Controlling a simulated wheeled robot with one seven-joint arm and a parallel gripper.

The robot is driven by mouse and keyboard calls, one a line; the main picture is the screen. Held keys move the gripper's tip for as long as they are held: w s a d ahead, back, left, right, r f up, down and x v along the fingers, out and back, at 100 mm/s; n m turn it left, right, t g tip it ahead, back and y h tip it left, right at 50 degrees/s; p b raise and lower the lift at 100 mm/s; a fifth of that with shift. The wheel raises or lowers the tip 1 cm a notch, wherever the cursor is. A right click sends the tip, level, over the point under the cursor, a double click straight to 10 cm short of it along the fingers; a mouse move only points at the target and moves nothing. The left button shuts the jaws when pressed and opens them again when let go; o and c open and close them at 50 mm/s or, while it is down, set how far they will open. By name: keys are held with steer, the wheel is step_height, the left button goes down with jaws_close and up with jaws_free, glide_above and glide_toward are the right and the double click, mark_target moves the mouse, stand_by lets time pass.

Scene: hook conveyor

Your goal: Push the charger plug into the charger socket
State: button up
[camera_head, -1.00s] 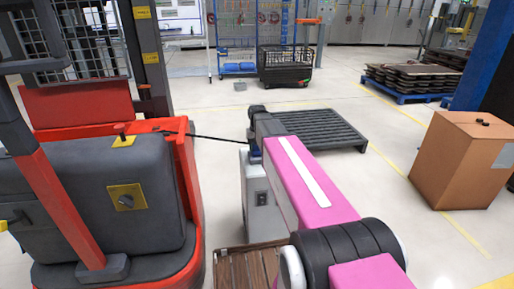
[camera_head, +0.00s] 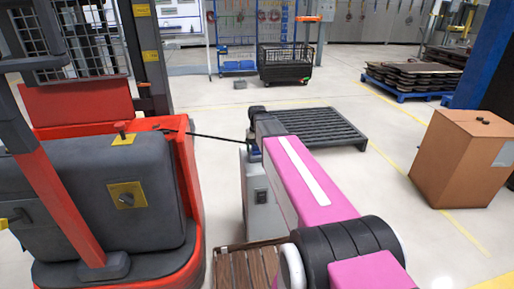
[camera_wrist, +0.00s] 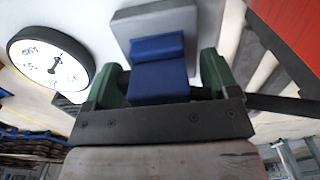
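The blue charger plug (camera_wrist: 160,82) sits between the green fingers of my gripper (camera_wrist: 162,86) in the wrist view. The fingers flank it closely and appear shut on it. A grey block (camera_wrist: 125,28) lies directly beyond the plug, where the charger socket seems to be. The socket opening is hidden by the plug, and I cannot tell how deep the plug sits. In the head view, my gripper (camera_head: 256,150) is at the top of a grey charger post (camera_head: 258,215), with a bit of blue showing there. My arm hides much of this spot.
A dark cable (camera_head: 220,139) runs from the red forklift (camera_head: 190,215) to the plug area. The post stands by a wooden pallet (camera_head: 240,268). A round gauge (camera_wrist: 50,60) shows left in the wrist view. A black pallet (camera_head: 320,128) and a cardboard box (camera_head: 455,165) stand beyond.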

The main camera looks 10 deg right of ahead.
steer(key=shift+r, duration=0.15)
step_height(320, 180, up, 11)
steer(key=shift+f, duration=0.2)
stand_by(0.3)
steer(key=shift+s, duration=0.1)
